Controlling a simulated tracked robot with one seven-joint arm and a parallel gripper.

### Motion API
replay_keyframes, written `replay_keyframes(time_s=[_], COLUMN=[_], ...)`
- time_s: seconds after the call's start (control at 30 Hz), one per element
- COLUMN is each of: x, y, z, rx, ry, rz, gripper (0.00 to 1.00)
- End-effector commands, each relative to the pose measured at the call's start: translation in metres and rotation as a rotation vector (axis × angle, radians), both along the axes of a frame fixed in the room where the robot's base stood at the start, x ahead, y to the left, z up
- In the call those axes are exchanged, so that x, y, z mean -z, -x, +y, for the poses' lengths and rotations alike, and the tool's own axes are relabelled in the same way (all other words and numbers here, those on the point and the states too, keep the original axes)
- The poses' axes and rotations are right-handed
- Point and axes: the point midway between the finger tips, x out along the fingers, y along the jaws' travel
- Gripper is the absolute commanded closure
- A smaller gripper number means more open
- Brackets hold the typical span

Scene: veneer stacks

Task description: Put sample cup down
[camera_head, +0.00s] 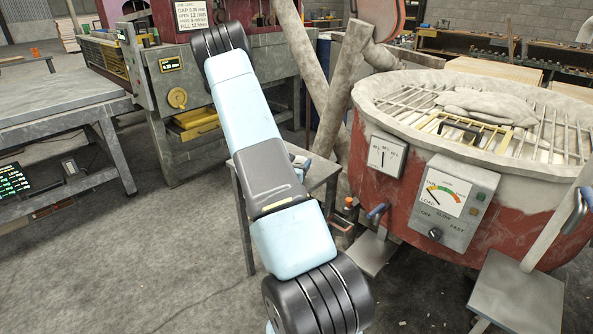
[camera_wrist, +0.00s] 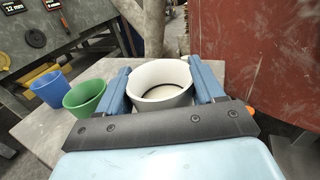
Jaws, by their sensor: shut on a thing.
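My gripper (camera_wrist: 160,82) shows in the wrist view, its two blue fingers shut on opposite sides of a white, open-topped round cup (camera_wrist: 163,101). The cup looks upright, and a pale grey surface shows inside it. A grey stand top (camera_wrist: 40,124) lies under and around it. I cannot tell whether the cup's base touches the stand. A green cup (camera_wrist: 86,98) stands just left of the gripper, and a blue cup (camera_wrist: 50,90) stands farther left. In the head view my arm covers most of the gripper and the cups; part of the stand (camera_head: 322,172) shows beside the arm.
A red round mill (camera_head: 398,195) with a bar grate and a load dial box (camera_head: 450,205) stands right of the stand. A grey machine (camera_head: 180,95) with a yellow tray stands behind left. A grey table (camera_head: 60,95) is at far left. Front floor is clear.

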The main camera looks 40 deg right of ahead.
Motion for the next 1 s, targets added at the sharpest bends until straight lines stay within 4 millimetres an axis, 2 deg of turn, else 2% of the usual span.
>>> replay_keyframes(time_s=[0.23,0.63,0.67,0.9,1.0], x=[0.027,0.032,0.032,0.032,0.032], y=[0.006,0.006,0.006,0.006,0.006], z=[-0.008,-0.009,-0.009,-0.009,-0.009], rx=[0.015,0.016,0.016,0.016,0.016], ry=[0.0,0.0,0.0,0.0,0.0], rz=[0.001,0.0,0.0,0.0,0.0], gripper=[0.65,0.65,0.31,0.08,0.07])
